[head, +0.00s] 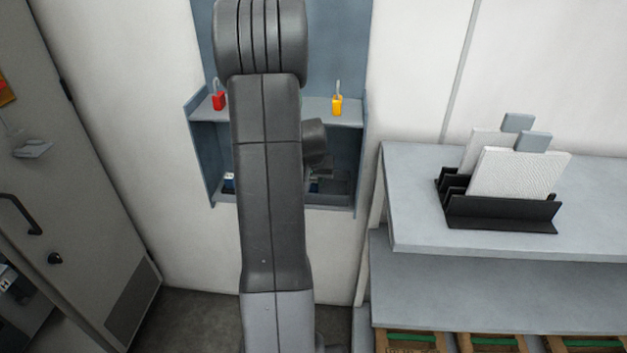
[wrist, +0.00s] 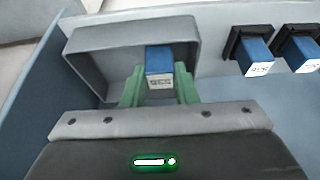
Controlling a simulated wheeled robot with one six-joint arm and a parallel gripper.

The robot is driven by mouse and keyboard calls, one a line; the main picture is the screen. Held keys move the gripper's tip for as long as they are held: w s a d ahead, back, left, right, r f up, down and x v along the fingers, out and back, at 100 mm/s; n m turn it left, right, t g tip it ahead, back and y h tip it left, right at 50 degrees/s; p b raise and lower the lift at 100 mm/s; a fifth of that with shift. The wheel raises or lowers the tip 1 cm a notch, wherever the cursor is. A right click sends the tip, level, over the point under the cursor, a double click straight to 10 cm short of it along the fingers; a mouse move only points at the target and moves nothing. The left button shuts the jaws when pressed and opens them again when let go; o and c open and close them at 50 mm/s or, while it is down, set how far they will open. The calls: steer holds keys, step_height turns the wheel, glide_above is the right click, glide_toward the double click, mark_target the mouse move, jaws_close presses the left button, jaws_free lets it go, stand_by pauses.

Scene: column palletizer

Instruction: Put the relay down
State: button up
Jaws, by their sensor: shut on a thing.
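The relay is a small blue block with a white printed label (wrist: 160,68). In the wrist view it sits between the green fingertips of my gripper (wrist: 160,88), which is shut on it. The relay is held over or inside a grey open bin (wrist: 92,62); I cannot tell whether it touches the bin's floor. In the head view my arm hides most of the shelf unit's middle, and the relay cannot be made out clearly there.
Two more blue relays (wrist: 253,57) (wrist: 297,52) sit in black sockets right of the bin. The wall shelf (head: 352,112) holds a red padlock (head: 218,101) and a yellow padlock (head: 337,105). A bench (head: 412,225) with a black rack (head: 500,213) stands at right. A cabinet door (head: 95,200) stands at left.

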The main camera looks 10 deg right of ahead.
steer(key=shift+f, duration=0.1)
steer(key=o, duration=1)
steer(key=shift+r+p, duration=0.8)
steer(key=shift+r, duration=0.15)
steer(key=b+v, duration=0.1)
steer(key=v, duration=0.5)
steer(key=shift+s+r, duration=0.3)
steer(key=shift+s, duration=0.05)
steer(key=shift+a+f, duration=0.1)
